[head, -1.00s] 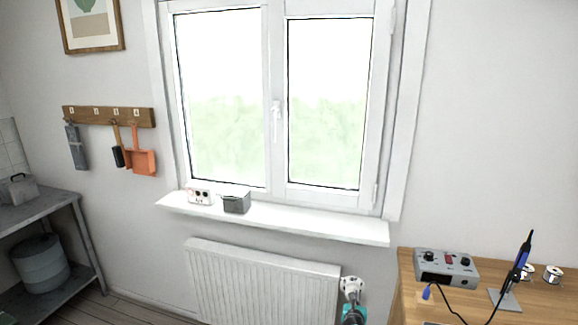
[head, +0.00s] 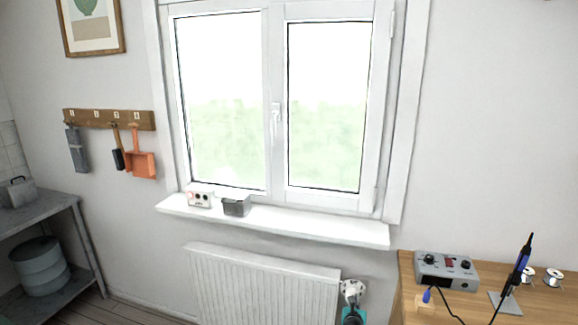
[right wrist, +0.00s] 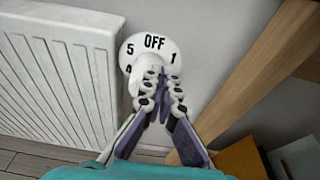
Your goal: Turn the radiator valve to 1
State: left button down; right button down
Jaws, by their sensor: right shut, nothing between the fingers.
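The white radiator valve (right wrist: 150,46) sits at the radiator's right end in the right wrist view. Its round face reads OFF at the top, 1 on the right and 5 on the left, with a part-hidden number below the 5. A white knob projects from its middle; which number it points at I cannot tell. The valve also shows small in the head view (head: 352,287). My right gripper (right wrist: 161,82) is shut and empty, its fingertips in front of the valve's lower part, hiding it. Whether they touch it is unclear. My left gripper is out of view.
The ribbed white radiator (head: 262,285) is left of the valve, under the windowsill (head: 300,222). A wooden workbench (head: 410,285) stands close on the right, its leg (right wrist: 255,75) near my right gripper. A control box (head: 446,268) and soldering iron (head: 522,265) are on it.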

jog(key=shift+a, duration=0.25)
jog(key=shift+w+a, duration=0.2)
jog(key=shift+a, duration=0.3)
jog(key=shift+w+a, duration=0.15)
jog(key=shift+a, duration=0.45)
jog(key=v, duration=0.6)
jog(key=shift+a+f, duration=0.2)
jog(key=shift+f, duration=0.2)
jog(key=shift+d, duration=0.1)
